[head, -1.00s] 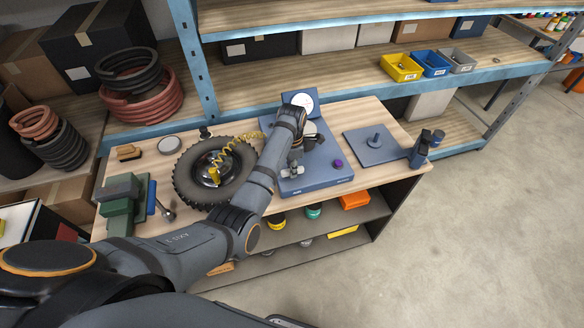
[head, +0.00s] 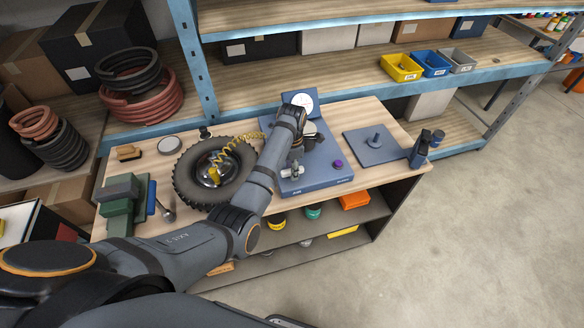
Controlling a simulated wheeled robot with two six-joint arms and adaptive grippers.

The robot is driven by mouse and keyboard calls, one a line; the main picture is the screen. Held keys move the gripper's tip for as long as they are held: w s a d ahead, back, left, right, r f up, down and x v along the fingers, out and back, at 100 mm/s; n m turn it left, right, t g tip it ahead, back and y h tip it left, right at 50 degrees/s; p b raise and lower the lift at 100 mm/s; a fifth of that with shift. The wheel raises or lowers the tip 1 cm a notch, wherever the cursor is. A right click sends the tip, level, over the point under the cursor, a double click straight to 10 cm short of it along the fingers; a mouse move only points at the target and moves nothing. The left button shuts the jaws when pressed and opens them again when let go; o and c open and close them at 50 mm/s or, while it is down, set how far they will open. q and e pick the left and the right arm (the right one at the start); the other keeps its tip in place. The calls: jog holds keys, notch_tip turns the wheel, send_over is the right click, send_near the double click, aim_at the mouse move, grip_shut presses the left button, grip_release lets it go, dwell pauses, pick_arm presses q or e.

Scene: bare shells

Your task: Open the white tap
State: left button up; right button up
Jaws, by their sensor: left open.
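A small white-grey tap (head: 292,171) stands near the front left of a blue panel (head: 322,181) on the workbench. My left arm reaches in from the left, over the wheel, to the panel. My left gripper (head: 309,141) is over the middle of the panel, a little behind and to the right of the tap. It is open, though its fingers are small and partly hidden by the wrist. I cannot tell whether it touches anything. My right gripper is out of the picture.
A round gauge (head: 302,104) stands at the panel's back and a purple knob (head: 338,163) is at its right. A tyre (head: 187,184) with a yellow coiled hose (head: 237,139) lies left of it. A blue plate with a peg (head: 365,152) lies to the right.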

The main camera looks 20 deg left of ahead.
pick_arm(q)
notch_tip(320, 180, up, 8)
jog(key=shift+f, duration=0.25)
jog(key=shift+s+f, duration=0.1)
dwell(0.4)
